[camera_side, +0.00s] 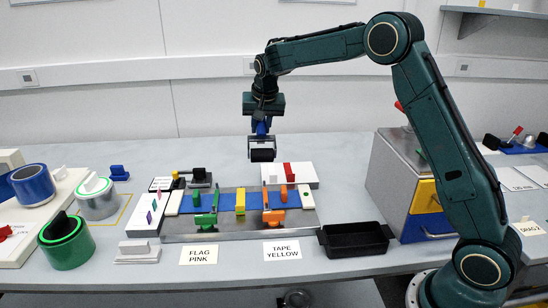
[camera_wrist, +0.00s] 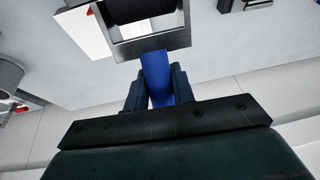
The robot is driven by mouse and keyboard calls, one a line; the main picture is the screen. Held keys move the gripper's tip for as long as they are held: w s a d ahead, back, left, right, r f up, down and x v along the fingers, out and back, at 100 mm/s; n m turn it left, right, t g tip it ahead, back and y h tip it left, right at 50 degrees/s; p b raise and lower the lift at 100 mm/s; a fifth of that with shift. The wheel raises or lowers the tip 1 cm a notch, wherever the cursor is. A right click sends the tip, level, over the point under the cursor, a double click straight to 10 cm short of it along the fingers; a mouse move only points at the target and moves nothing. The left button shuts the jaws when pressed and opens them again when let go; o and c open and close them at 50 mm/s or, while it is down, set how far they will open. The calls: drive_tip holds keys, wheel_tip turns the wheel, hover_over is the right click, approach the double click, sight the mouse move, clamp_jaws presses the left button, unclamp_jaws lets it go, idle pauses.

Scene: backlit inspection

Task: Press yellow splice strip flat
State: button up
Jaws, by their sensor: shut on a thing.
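The yellow strip (camera_side: 240,202) lies across a blue band (camera_side: 227,201) on the metal plate (camera_side: 190,231) in the side view. My gripper (camera_side: 262,122) is high above the back of the plate, shut on the blue handle of a roller tool. The tool's dark roller (camera_side: 262,155) hangs below in a grey frame, clear of the strip and the table. In the wrist view my gripper (camera_wrist: 158,88) has its dark fingers on both sides of the blue handle (camera_wrist: 157,72), with the frame (camera_wrist: 152,45) beyond. The strip cannot be made out in the wrist view.
Green clamps (camera_side: 206,219) and orange clamps (camera_side: 273,215) stand on the plate at either side of the strip. A white block with a red piece (camera_side: 290,168) stands behind. A black tray (camera_side: 355,239) is at right, tape rolls (camera_side: 65,242) at left.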

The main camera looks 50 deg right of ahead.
drive_tip(key=w+a+t+h, duration=0.1)
drive_tip(key=w+a, duration=0.3)
drive_tip(key=a, duration=0.1)
drive_tip(key=shift+w+f, duration=0.2)
drive_tip(key=shift+f, duration=0.2)
drive_tip(key=shift+a+f, duration=0.1)
drive_tip(key=shift+f, duration=0.05)
wheel_tip(320, 180, down, 7)
idle(0.8)
drive_tip(key=shift+f, duration=0.45)
idle(1.3)
drive_tip(key=shift+s+a+f, duration=0.15)
drive_tip(key=shift+s+a, duration=0.3)
drive_tip(key=shift+s, duration=0.1)
idle(0.6)
drive_tip(key=shift+s+a+r, duration=0.25)
drive_tip(key=shift+s+a, duration=0.5)
drive_tip(key=shift+a, duration=0.1)
idle(1.3)
drive_tip(key=shift+s+a+f, duration=0.15)
drive_tip(key=shift+s+a, duration=0.25)
drive_tip(key=shift+s, duration=0.05)
idle(0.3)
